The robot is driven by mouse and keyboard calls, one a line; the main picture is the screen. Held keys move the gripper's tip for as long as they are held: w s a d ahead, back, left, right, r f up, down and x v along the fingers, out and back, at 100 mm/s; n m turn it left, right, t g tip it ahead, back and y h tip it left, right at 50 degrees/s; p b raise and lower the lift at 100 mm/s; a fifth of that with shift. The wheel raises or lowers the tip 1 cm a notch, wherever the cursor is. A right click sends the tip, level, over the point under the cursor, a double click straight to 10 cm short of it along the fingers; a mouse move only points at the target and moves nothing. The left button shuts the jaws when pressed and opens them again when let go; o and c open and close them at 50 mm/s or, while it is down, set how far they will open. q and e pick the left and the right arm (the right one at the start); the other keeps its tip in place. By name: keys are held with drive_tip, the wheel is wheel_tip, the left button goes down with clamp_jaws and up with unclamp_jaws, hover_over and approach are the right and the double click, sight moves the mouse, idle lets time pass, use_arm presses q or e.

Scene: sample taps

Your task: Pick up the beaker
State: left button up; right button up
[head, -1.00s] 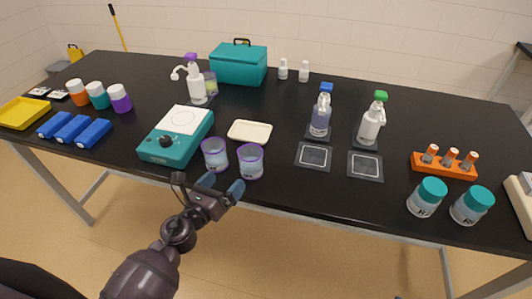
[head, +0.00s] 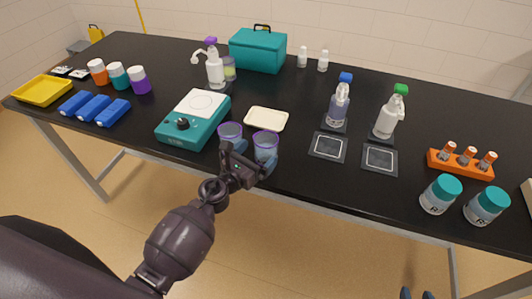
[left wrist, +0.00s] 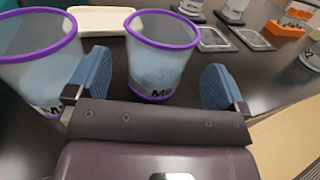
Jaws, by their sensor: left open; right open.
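Two clear beakers with purple rims stand side by side near the table's front edge. In the head view the left beaker (head: 229,131) and the right beaker (head: 265,143) are partly hidden by my left gripper (head: 253,158). In the left wrist view the right beaker (left wrist: 162,60) stands upright between and just ahead of the blue fingers of my open left gripper (left wrist: 157,82). The left beaker (left wrist: 38,60) is outside the left finger, close to it. I cannot tell whether either finger touches glass. My right gripper (head: 416,295) is open and empty at the bottom edge of the head view.
A teal hotplate (head: 195,118) stands left of the beakers. A cream tray (head: 266,119) lies just behind them. Teal-lidded jars (head: 440,194) stand near the front right. The black tabletop (head: 300,177) is clear in front.

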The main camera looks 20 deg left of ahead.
sight(259, 153)
use_arm(q)
drive_tip(key=shift+f+x, duration=0.2)
drive_tip(key=shift+x, duration=1.75)
drive_tip(key=c, duration=1.1)
drive_tip(key=shift+r, duration=0.15)
drive_tip(key=shift+r, duration=0.1)
